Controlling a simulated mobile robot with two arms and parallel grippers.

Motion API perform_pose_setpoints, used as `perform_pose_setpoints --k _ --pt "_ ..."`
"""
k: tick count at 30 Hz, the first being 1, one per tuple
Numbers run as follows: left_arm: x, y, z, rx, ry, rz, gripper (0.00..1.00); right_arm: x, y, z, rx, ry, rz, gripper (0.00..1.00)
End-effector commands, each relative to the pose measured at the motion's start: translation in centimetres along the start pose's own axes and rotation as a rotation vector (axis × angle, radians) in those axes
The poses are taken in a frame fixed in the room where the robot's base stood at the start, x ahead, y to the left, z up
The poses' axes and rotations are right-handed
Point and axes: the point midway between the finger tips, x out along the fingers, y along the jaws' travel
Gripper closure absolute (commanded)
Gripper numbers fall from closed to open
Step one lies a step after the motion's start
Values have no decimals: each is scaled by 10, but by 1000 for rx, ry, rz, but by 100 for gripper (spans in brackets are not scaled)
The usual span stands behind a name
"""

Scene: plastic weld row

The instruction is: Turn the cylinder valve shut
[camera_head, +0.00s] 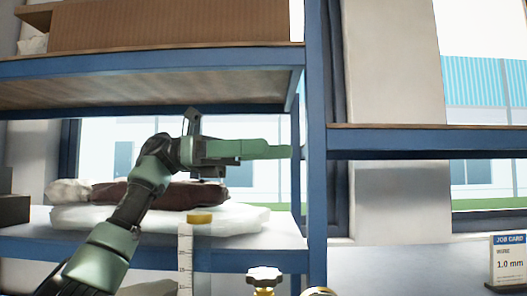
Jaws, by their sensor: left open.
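A pale lobed valve knob (265,274) on a brass-coloured stem shows at the bottom edge, right of centre. The cylinder under it is cut off by the frame. My left gripper (284,152) is open and empty, with its green fingers pointing right, in front of the shelf rack. In the picture it is well above the knob and apart from it. My right gripper is not in view.
A blue shelf rack has an upright post (316,180) just right of my left fingertips. White and brown bags (165,205) lie on its lower shelf, and a cardboard box (170,24) sits on top. A graduated column with a yellow cap (199,219) stands left of the knob. A job card (508,262) stands at right.

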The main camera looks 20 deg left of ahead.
Motion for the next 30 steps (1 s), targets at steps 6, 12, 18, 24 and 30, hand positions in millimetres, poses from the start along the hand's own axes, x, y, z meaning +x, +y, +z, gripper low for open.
perform_pose_setpoints --k 6,12,18,24,30 --pt "-1 0 -4 -1 -1 4 28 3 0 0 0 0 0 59" --pt "-25 -1 -75 -15 -7 101 28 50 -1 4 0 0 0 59" --pt "-54 -15 -158 -13 -5 277 28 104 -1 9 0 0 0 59" --pt "-64 -27 -193 -1 1 382 28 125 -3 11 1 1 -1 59" --pt "-50 -22 -192 0 2 393 28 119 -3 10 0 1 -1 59"
